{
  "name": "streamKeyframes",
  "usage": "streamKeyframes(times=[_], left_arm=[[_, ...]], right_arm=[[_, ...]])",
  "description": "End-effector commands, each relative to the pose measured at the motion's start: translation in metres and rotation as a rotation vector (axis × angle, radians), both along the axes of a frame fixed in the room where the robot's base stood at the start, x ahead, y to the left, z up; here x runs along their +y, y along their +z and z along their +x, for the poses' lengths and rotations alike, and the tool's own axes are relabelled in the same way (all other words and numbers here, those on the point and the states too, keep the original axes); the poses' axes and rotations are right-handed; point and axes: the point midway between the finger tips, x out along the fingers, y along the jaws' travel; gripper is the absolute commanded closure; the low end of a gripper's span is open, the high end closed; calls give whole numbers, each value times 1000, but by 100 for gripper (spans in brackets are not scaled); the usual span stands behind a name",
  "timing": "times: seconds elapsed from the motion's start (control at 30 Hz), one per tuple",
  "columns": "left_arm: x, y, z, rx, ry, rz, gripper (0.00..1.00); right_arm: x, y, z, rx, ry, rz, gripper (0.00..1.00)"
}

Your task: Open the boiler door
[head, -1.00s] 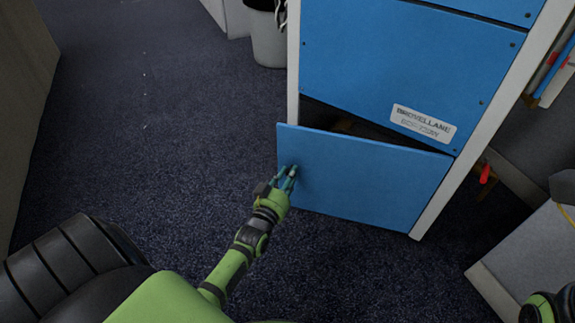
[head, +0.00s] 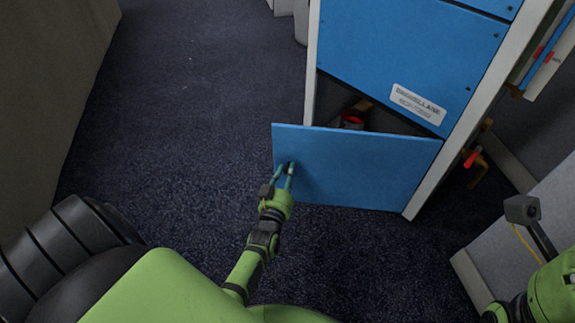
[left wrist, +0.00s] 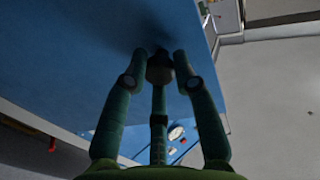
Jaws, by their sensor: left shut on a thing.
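The blue boiler door (head: 365,170) is the lowest panel of the tall blue cabinet (head: 405,60). It stands ajar, hinged at its right side, with its left edge swung out. My left gripper (head: 284,168) is at the door's outer face near the free left edge. In the left wrist view the fingers (left wrist: 160,62) close around a small dark knob (left wrist: 160,50) on the blue door panel (left wrist: 90,40). The fingers hide most of the knob. A dark gap above the door shows a red part (head: 352,120) inside.
A white frame post (head: 452,130) borders the cabinet on the right. Red-handled pipework (head: 471,158) sits beyond it. A grey block (head: 525,235) stands at the lower right. Open dark carpet (head: 190,120) lies left of the door. A grey wall (head: 60,90) bounds the left.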

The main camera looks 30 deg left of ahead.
Motion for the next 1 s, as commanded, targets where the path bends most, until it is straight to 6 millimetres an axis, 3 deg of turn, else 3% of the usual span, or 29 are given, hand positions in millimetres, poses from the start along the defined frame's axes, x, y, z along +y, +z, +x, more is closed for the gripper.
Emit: streamKeyframes(times=[0.27, 0.3, 0.33, 0.37, 0.73, 1.0], left_arm=[[-1, -4, -1, 10, -2, -6, 100], [-1, -4, -1, 10, -2, -6, 64], [-1, -4, -1, 10, -2, -6, 52], [-1, -4, -1, 10, -2, -6, 48], [-2, -2, -4, 3, -1, -2, 48], [-16, -3, -43, 6, -2, -4, 48]], right_arm=[[0, -1, 0, 1, 0, 0, 60], [0, -1, 0, 1, 0, 0, 60], [0, -1, 0, 1, 1, 0, 60], [0, -1, 0, 1, 1, 0, 60], [0, 1, -1, -4, -1, -1, 60], [0, 0, 0, -2, 0, 0, 60]])
